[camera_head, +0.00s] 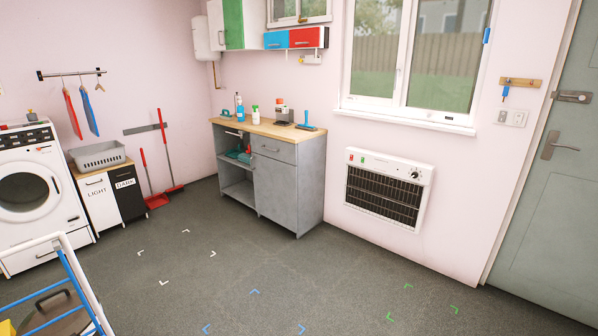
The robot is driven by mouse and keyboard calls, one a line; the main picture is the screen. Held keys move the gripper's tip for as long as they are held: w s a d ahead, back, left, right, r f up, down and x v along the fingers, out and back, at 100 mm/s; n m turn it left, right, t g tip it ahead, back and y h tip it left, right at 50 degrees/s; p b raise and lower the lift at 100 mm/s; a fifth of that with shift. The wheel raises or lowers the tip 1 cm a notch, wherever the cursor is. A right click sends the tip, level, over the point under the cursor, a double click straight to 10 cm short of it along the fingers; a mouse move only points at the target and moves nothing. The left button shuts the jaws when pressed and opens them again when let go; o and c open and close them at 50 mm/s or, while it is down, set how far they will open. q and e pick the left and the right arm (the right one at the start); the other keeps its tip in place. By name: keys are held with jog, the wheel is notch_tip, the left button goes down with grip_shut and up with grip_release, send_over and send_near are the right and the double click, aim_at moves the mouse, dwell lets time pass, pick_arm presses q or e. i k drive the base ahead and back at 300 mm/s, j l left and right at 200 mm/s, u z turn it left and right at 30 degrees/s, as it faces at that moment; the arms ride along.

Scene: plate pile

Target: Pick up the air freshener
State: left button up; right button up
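Several small items stand on the wooden top (262,129) of the grey cabinet. They are a blue and white bottle (239,108), a white bottle with a green top (255,116), a dark and white item (282,114) and a blue-handled brush-like tool (306,122). They are too small to tell which, if any, is the air freshener. Neither of my grippers is in view.
A washing machine (33,193) and laundry cabinets (97,200) with a grey basket (97,156) stand at left. A broom (166,150) leans by the wall. A heater (388,188) hangs under the window. A white-framed object (88,283) fills the lower left. The middle floor is clear.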

aim_at(255, 116)
jog(key=i+l, duration=0.1)
jog(key=i, duration=2.2)
jog(key=i+u, duration=0.25)
jog(key=i, duration=0.25)
jog(key=i+l+u, duration=0.25)
jog(key=i, duration=0.2)
jog(key=i+l+u, duration=0.25)
jog(key=i, duration=0.2)
jog(key=j, duration=0.1)
